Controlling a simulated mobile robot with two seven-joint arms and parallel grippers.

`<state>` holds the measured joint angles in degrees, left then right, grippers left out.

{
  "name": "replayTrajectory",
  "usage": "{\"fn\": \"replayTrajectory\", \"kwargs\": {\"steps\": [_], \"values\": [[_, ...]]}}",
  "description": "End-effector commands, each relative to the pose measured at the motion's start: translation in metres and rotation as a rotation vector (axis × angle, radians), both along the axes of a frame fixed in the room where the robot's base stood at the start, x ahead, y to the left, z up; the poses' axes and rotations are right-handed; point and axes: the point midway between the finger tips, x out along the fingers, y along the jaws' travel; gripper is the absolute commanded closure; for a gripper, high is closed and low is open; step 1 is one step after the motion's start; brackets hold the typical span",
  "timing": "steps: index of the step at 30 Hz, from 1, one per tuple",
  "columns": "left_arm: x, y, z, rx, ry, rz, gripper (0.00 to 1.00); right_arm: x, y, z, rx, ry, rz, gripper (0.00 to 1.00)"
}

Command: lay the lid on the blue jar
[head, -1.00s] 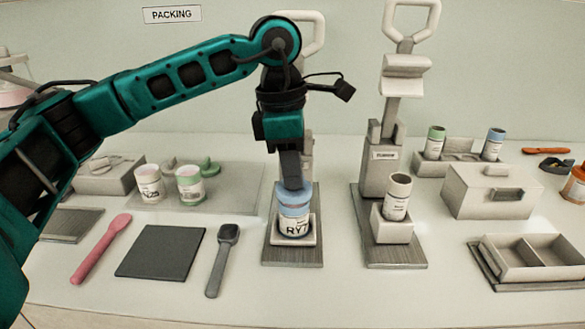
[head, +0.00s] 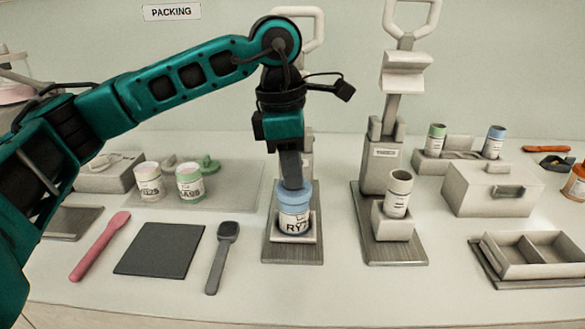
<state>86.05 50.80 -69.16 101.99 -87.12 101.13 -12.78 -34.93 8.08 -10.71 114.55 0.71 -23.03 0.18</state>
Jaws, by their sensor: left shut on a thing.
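The blue jar (head: 294,219), white with a dark printed label and blue at the top, stands upright in the pale holder of the left press stand. The blue lid (head: 294,196) is at the jar's mouth, level and lined up with it. I cannot tell whether it rests fully on the rim. My left gripper (head: 291,184) points straight down and is shut on the lid, hiding part of its top. My right gripper is not in view.
A second stand holds a grey-topped jar (head: 399,191) to the right. Two jars (head: 190,183) and a green lid (head: 208,164) are on a mat at left. A pink spoon (head: 98,247), dark square plate (head: 160,250) and grey spoon (head: 221,258) lie in front. A divided tray (head: 530,256) sits at right.

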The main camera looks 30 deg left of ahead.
Motion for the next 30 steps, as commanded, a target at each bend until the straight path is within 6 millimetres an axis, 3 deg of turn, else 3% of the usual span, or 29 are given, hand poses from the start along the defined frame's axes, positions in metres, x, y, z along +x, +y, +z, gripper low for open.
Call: {"fn": "replayTrajectory", "kwargs": {"steps": [23,24,30], "values": [[0.0000,-0.0002,-0.0031,0.000,0.000,0.000,1.00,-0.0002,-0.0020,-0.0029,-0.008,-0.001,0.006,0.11],[0.0000,-0.0002,-0.0031,0.000,0.000,0.000,0.90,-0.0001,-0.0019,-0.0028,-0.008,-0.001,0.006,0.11],[0.0000,-0.0002,-0.0031,0.000,0.000,0.000,0.71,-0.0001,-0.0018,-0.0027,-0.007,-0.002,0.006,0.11]]}}
